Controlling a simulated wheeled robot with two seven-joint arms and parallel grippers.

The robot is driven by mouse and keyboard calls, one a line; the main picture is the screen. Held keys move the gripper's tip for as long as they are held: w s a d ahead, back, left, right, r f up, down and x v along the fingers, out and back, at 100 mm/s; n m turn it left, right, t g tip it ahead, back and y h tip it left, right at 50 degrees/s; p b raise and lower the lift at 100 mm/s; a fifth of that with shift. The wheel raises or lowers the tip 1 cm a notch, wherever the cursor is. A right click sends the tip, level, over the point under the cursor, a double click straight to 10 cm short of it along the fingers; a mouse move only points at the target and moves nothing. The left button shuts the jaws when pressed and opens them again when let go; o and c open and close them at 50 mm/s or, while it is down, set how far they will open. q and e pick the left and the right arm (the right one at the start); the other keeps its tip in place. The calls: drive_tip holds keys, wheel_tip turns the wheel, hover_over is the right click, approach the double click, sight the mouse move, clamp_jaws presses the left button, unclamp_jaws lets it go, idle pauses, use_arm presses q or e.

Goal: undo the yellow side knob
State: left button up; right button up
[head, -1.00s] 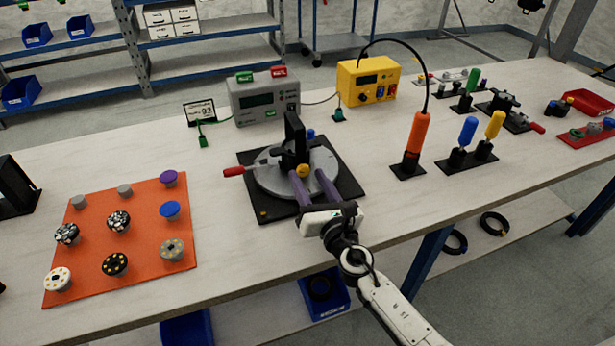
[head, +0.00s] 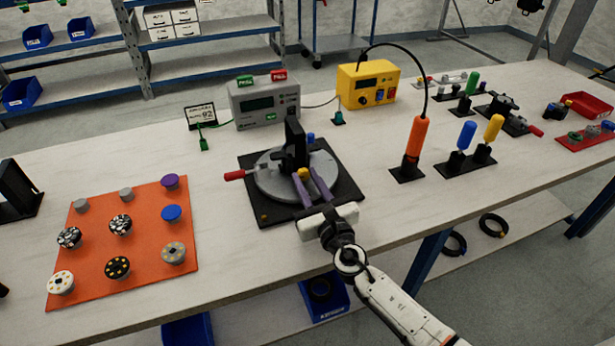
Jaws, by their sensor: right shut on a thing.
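The yellow side knob (head: 304,173) is on the near side of a black upright block (head: 293,142). The block stands on a round grey disc (head: 268,181) with a black square base (head: 285,213). My right gripper (head: 306,178) reaches in from the front, its two purple fingers closed on the yellow knob. The fingers hide part of the knob's sides. A red-tipped handle (head: 235,175) sticks out to the left of the disc, and a blue knob (head: 311,137) shows behind the block. My left gripper is not in view.
An orange mat (head: 145,235) with several round knobs lies to the left. A grey meter (head: 264,103) and a yellow box (head: 367,86) stand behind. An orange-handled tool (head: 416,140) stands upright to the right. The table's front strip is clear.

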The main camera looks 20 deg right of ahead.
drive_tip(key=shift+n, duration=0.9)
drive_tip(key=o, duration=1.1)
drive_tip(key=s, duration=1)
drive_tip(key=shift+s+d, duration=0.15)
drive_tip(key=shift+s, duration=0.05)
